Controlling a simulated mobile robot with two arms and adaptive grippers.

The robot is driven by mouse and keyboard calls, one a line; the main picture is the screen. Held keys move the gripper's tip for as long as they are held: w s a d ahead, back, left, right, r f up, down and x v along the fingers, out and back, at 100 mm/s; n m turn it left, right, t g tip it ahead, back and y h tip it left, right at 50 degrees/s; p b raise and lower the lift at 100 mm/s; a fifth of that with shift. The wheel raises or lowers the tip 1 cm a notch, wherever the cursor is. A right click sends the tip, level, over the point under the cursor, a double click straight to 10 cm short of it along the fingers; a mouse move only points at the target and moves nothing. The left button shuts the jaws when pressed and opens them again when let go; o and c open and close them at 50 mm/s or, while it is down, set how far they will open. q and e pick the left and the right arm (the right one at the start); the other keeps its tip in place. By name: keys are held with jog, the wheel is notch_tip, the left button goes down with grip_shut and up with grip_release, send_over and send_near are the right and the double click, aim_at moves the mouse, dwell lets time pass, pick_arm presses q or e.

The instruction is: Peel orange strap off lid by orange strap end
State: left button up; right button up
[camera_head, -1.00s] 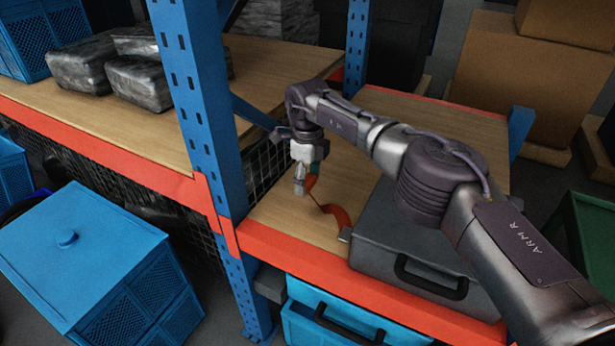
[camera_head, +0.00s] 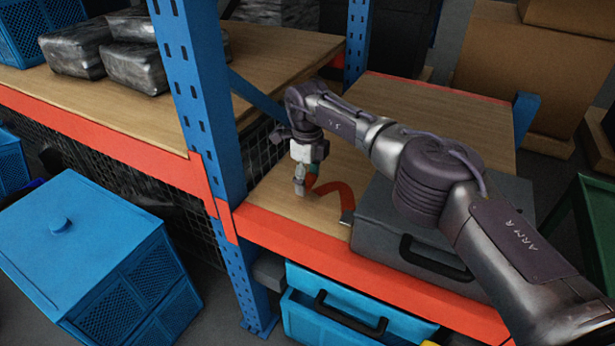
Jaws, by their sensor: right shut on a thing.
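The orange strap (camera_head: 338,190) shows as a bent band over the wooden shelf, between my right gripper and the left side of the grey case. My right gripper (camera_head: 300,187) points down above the shelf and is shut on the strap's end. The grey case (camera_head: 375,225), with a dark handle, lies at the shelf's front; my right arm crosses over its lid and hides much of it. I cannot tell how much of the strap still touches the lid. My left gripper is not in view.
A blue rack post (camera_head: 200,95) stands left of the gripper, with a wire mesh panel beside it. A lidded blue bin (camera_head: 80,235) stands at the left. Bare shelf (camera_head: 285,212) lies around the gripper.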

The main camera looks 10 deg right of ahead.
aim_at(308, 203)
jog(key=shift+f+b, duration=1.9)
jog(key=shift+f, duration=0.75)
jog(key=o, duration=1.1)
jog(key=shift+o, duration=0.6)
